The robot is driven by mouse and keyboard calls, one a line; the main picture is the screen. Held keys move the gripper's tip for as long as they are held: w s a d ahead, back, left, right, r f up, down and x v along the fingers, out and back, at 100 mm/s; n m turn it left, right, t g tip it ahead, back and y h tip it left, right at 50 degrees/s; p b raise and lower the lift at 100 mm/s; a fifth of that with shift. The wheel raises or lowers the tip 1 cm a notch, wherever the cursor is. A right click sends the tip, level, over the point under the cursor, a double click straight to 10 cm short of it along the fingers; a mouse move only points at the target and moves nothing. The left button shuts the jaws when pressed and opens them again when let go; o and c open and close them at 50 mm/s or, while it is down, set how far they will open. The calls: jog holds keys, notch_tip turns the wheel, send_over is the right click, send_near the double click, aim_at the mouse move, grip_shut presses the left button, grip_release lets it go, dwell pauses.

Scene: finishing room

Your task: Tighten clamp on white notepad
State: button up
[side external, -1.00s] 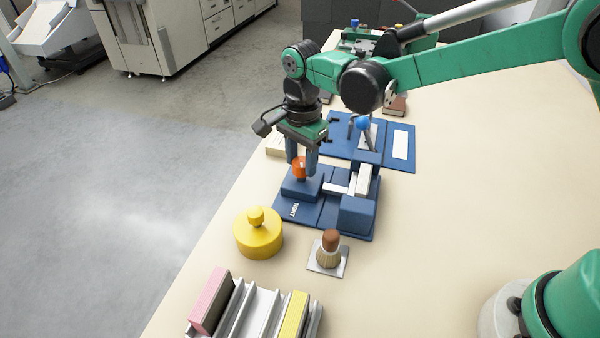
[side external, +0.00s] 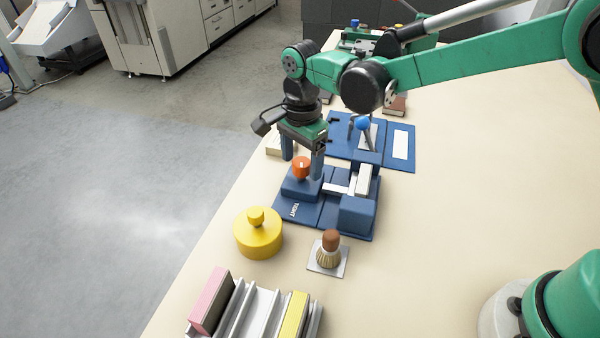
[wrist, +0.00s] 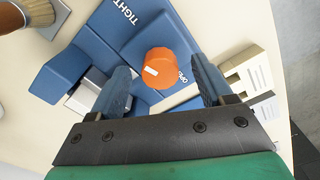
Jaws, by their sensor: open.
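The blue clamp (side external: 357,214) stands on the table with "TIGHT" lettered on its base. Its orange knob (side external: 301,170) sits on a raised blue block; it also shows in the wrist view (wrist: 172,70), with a white mark toward the picture's left, and "OPEN" lettering is partly visible at its right. The white notepad (side external: 364,180) stands upright in the clamp beside the large blue block; whether it is pressed tight I cannot tell. My gripper (side external: 302,167) is open above and around the knob, one finger on each side, with gaps visible in the wrist view.
A yellow knobbed weight (side external: 258,235) and a brush (side external: 329,248) stand in front of the clamp. A rack (side external: 255,312) holds pink and yellow pads. Blue panels with a blue-balled lever (side external: 363,123) lie behind.

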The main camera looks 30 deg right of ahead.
aim_at(304, 161)
jog(key=shift+r, duration=2.85)
jog(key=shift+d+r, duration=0.15)
jog(key=shift+d, duration=0.05)
jog(key=s+d+r+n+t, duration=0.2)
jog(key=s+d+n+t, duration=0.5)
jog(key=s+d+n, duration=0.5)
jog(key=d+n, duration=0.1)
jog(key=n, duration=0.1)
jog(key=shift+s+r+n, duration=0.15)
jog(key=shift+r+n, duration=0.1)
jog(key=shift+n, duration=0.05)
